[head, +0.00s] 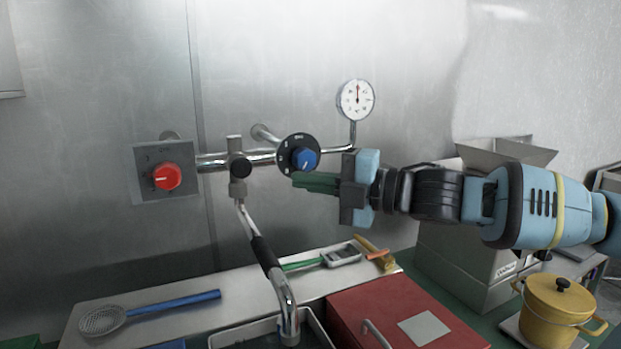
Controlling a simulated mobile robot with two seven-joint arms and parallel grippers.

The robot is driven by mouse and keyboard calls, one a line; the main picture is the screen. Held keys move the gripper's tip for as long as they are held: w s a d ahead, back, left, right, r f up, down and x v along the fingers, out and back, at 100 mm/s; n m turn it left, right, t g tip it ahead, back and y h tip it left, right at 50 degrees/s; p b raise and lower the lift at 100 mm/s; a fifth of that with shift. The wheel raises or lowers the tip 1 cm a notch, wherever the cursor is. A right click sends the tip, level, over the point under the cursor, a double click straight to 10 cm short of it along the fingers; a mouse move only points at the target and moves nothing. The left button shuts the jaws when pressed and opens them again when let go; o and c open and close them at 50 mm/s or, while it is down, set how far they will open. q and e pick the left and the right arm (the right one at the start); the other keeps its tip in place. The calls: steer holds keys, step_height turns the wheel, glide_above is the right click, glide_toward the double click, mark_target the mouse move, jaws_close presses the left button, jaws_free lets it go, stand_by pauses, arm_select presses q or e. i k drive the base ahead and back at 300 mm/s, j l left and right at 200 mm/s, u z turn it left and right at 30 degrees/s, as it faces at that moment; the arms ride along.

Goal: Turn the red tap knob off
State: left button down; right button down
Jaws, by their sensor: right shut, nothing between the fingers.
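The red tap knob (167,177) sits on a square grey plate (140,190) on the steel wall at the left. A white mark on the knob points roughly left. My right gripper (296,181) comes in from the right. Its dark fingers are shut and empty, pointing left, at or just below the blue knob (304,159) on its black dial. I cannot tell whether the fingertips touch that dial. The red knob is well to the left of the gripper, with the pipe joint between them. My left gripper is not in view.
A metal pipe and spout (274,275) reach down to the sink (318,330). A round gauge (356,100) stands above.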

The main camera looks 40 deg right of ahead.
mark_target(167, 176)
steer(key=k, duration=1.05)
